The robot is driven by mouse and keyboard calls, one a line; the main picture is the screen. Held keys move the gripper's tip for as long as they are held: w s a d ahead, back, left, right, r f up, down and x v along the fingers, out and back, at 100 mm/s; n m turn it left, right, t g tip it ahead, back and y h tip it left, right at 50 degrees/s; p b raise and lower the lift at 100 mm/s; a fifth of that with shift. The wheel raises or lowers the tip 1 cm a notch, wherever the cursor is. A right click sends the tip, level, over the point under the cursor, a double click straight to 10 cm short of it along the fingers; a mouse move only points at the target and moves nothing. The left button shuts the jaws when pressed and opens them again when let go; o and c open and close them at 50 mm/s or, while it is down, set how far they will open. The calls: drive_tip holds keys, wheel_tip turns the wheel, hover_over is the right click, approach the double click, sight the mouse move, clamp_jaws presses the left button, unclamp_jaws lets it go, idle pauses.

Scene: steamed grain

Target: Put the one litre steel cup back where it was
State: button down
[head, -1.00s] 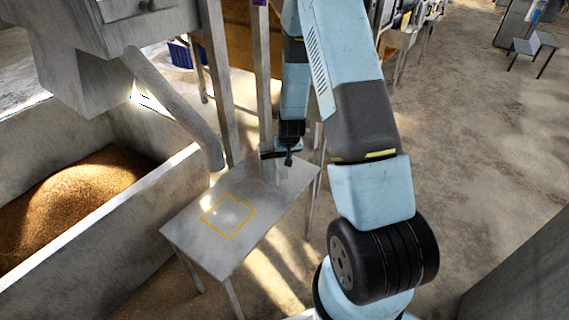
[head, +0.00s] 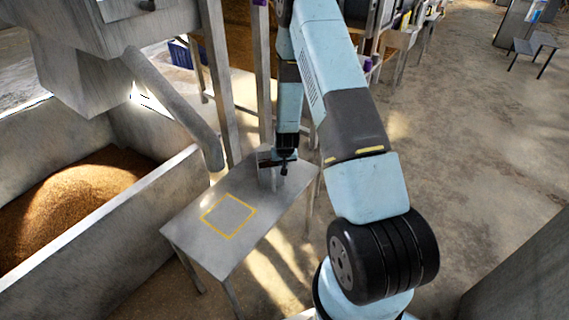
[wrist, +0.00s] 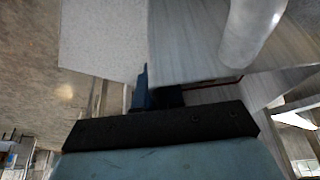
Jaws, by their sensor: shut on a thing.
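My gripper (head: 277,160) is over the far end of the small steel table (head: 192,236) in the head view. It is shut on the steel cup (head: 267,180), which shows only as a small grey shape under the jaws. I cannot tell whether the cup touches the table. A yellow square outline (head: 228,197) is marked on the table's nearer part, and the area inside it is empty.
A slanted metal pipe (head: 180,105) ends above the table's left edge; it also shows in the wrist view (wrist: 250,30). A bin with grain (head: 85,195) stands at the left. Upright metal posts (head: 218,75) rise behind the table. Floor at the right is open.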

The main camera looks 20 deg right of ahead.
drive_tip(key=c, duration=1.3)
unclamp_jaws()
drive_tip(key=shift+o, duration=0.2)
drive_tip(key=shift+r, duration=0.1)
drive_tip(key=v, duration=1.2)
drive_tip(key=shift+r, duration=0.1)
drive_tip(key=s+a+r, duration=0.1)
drive_tip(key=s+r, duration=0.2)
drive_tip(key=r, duration=0.6)
drive_tip(key=s+a+r+n, duration=0.1)
drive_tip(key=s+r, duration=0.2)
drive_tip(key=r, duration=0.6)
drive_tip(key=s+a+r, duration=0.1)
drive_tip(key=s+r, duration=0.3)
drive_tip(key=r, duration=0.4)
drive_tip(key=s+r, duration=0.7)
drive_tip(key=s, duration=0.4)
drive_tip(key=s+r+t, duration=0.1)
drive_tip(key=s+r, duration=0.6)
drive_tip(key=s, duration=0.3)
drive_tip(key=shift+s+a+n+y, duration=0.25)
drive_tip(key=shift+s+n+y, duration=0.05)
drive_tip(key=shift+s+n, duration=0.1)
